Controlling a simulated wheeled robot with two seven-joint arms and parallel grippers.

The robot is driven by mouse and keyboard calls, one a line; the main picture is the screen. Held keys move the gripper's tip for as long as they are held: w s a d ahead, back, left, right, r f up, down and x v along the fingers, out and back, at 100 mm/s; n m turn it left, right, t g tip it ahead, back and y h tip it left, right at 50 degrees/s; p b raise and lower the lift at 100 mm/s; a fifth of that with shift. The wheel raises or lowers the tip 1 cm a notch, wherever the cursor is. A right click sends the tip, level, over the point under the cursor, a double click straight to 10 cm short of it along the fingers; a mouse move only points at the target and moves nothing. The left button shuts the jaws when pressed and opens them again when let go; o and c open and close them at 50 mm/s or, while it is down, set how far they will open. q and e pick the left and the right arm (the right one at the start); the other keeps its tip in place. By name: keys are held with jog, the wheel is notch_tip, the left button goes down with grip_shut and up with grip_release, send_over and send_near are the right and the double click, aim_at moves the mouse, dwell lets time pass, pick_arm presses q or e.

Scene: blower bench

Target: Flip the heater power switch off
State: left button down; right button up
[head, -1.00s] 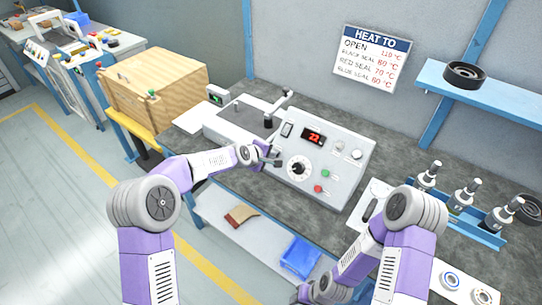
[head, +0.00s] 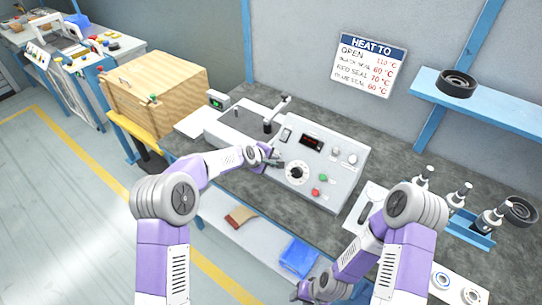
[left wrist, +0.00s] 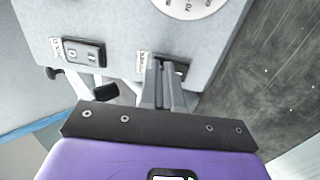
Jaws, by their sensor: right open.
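The grey heater control box (head: 325,180) stands on the bench with a dial (head: 296,173), a display (head: 312,142) with dim red digits and a black rocker switch (head: 287,135). The left wrist view shows two rocker switches: one in the open (left wrist: 84,52) and a second (left wrist: 181,68) partly hidden behind my left fingers. Their labels are too blurred to read. My left gripper (head: 276,157) is shut and empty, its tips at the second switch; I cannot tell whether they touch it. My right gripper (head: 298,292) is open, low by the bench front.
A green button (head: 323,177) and a red button (head: 316,192) sit on the panel near the dial. A wooden crate (head: 155,82) stands to the left. A blue wall shelf (head: 490,112) is at right.

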pick_arm(q)
jog(key=shift+d+f, duration=0.1)
jog(key=shift+f, duration=0.05)
jog(key=shift+w+d+r+p, duration=0.1)
jog(key=shift+r+p, duration=0.5)
jog(key=shift+r, duration=0.1)
jog(key=w+r+p+v, duration=0.1)
jog(key=p+v, duration=0.1)
jog(key=v, duration=1.1)
jog(key=shift+d+r+p, duration=0.15)
jog(key=shift+r+p, duration=0.2)
jog(key=shift+r, duration=0.25)
